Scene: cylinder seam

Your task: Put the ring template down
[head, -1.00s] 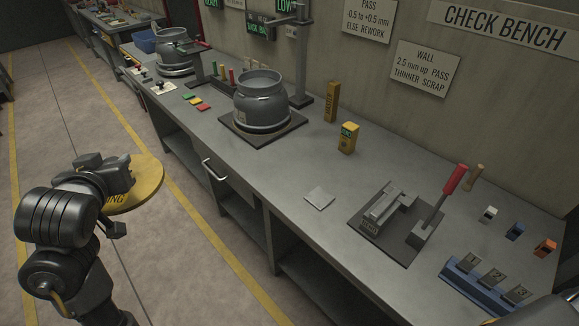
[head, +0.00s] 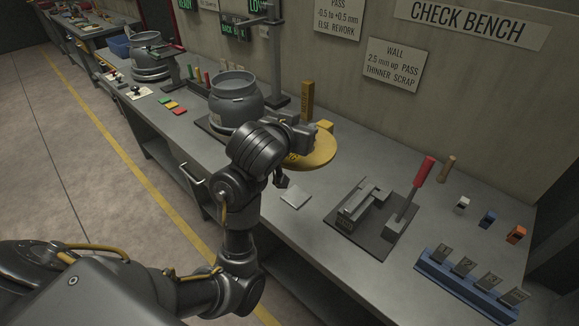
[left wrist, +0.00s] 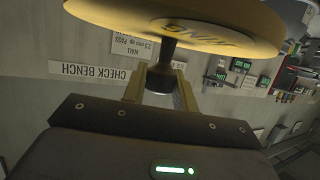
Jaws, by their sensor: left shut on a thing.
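The ring template is a yellow disc (head: 318,152) with dark lettering. In the head view it is above the bench, to the right of the grey cylinder, partly hidden by my left gripper. My left gripper (head: 300,140) holds it from the left side. In the left wrist view the template (left wrist: 185,25) fills the top, and its dark stem (left wrist: 170,65) sits between the jaws of my left gripper (left wrist: 162,85). The gripper is shut on it. I cannot tell whether the disc touches the bench. My right gripper is not in view.
A grey cylinder (head: 235,97) stands on a dark plate behind my arm. A small pale square (head: 295,197) lies near the bench's front edge. A dark fixture with a red-handled lever (head: 424,172) and a blue rack (head: 468,283) are to the right. Bare bench (head: 365,158) shows beside the template.

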